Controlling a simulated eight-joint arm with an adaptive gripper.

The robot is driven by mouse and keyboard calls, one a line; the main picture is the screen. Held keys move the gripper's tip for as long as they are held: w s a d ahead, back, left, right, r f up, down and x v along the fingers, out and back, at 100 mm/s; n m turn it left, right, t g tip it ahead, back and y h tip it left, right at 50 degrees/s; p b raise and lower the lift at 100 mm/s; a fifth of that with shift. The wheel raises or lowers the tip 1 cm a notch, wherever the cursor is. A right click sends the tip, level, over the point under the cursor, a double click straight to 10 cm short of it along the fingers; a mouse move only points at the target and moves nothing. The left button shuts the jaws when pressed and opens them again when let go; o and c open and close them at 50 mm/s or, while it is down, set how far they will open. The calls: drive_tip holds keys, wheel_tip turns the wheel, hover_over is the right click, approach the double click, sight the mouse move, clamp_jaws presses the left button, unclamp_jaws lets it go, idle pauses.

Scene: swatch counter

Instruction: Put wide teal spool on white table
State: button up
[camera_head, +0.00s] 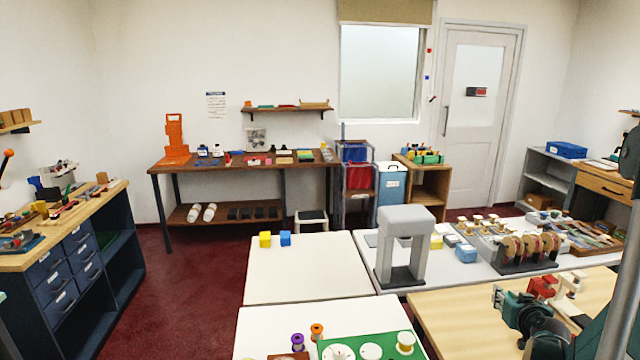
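I cannot pick out a wide teal spool in the head view.
A grey arch-shaped stand (405,222) stands right of the white table. Beyond it, a pale counter (462,275) holds several spools. The white table's middle is clear.

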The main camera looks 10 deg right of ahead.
drive_tip(key=w+a+r+n+y, duration=0.1)
drive_tip(key=w+a+n+y, duration=0.1)
drive_tip(key=a, duration=1.4)
drive_tip(key=w+a+r+n+y, duration=0.1)
drive_tip(key=w+a+n+y, duration=0.2)
drive_tip(key=w+a, duration=0.4)
drive_tip(key=w+a+r+n+y, duration=0.1)
drive_tip(key=w+a+n+y, duration=0.1)
drive_tip(key=a, duration=2.3)
drive_tip(key=shift+w+n+y, duration=0.3)
drive_tip(key=shift+w+y, duration=0.6)
drive_tip(key=shift+w, duration=0.35)
